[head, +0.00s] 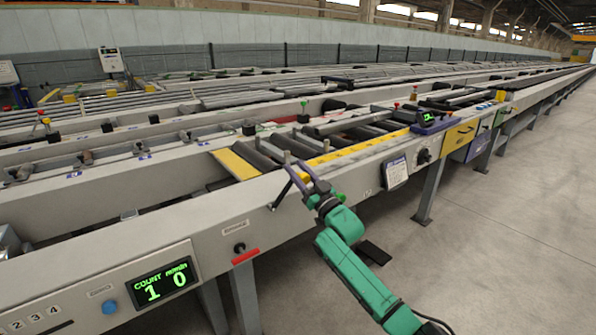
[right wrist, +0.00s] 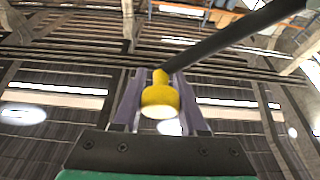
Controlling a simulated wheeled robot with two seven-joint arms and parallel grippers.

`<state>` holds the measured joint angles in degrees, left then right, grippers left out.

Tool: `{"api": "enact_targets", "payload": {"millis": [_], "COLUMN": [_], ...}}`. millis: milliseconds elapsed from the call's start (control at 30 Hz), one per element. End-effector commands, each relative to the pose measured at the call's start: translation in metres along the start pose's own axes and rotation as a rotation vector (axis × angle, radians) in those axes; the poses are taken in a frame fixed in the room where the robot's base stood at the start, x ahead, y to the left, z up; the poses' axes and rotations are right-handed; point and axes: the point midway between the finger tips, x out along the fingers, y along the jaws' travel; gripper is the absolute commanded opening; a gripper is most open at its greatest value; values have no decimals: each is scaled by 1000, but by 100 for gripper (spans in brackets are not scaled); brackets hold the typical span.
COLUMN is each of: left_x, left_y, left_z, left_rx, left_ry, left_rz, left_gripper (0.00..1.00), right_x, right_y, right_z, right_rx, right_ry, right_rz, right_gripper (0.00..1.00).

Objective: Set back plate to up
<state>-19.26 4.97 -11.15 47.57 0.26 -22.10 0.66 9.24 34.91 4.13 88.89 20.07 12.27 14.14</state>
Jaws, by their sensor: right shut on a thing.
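My right gripper (head: 297,175) is at the near side rail of the runout table (head: 130,196), close to a short dark lever (head: 282,194). In the right wrist view my right gripper (right wrist: 158,100) has its two purple-grey fingers closed on a yellow knob (right wrist: 160,101). A dark rod (right wrist: 235,35) runs from the knob toward the upper right. A plate with a yellow face (head: 236,164) lies between the rails, left of the gripper; I cannot tell whether it is the back plate. My left gripper is not in view.
A green counter display (head: 165,283), a blue button (head: 109,306) and a red handle (head: 245,256) are on the near rail at left. A white sign (head: 396,173) and a black knob (head: 424,156) are to the right. The floor at right is clear.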

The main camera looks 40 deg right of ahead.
Motion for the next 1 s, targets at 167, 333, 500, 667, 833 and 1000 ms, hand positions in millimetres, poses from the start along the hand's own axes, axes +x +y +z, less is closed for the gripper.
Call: {"api": "enact_targets", "payload": {"millis": [167, 333, 500, 667, 833, 1000], "left_x": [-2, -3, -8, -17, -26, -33], "left_y": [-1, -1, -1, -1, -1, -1], "left_z": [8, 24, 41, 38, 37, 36], "left_rx": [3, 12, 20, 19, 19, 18], "left_ry": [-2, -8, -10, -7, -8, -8], "left_rz": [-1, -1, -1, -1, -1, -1], "left_gripper": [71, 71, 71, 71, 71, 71], "right_x": [2, 5, 9, 11, 12, 12], "right_y": [-6, -18, -35, -54, -75, -97], "right_z": [-4, -12, -21, -27, -30, -30], "right_rx": [-56, -153, -285, -424, -574, -722], "right_ry": [-4, -4, -4, -3, -2, -2], "right_rz": [-23, -65, -121, -179, -241, -304], "right_gripper": [0, 0, 0, 0, 0, 0]}}
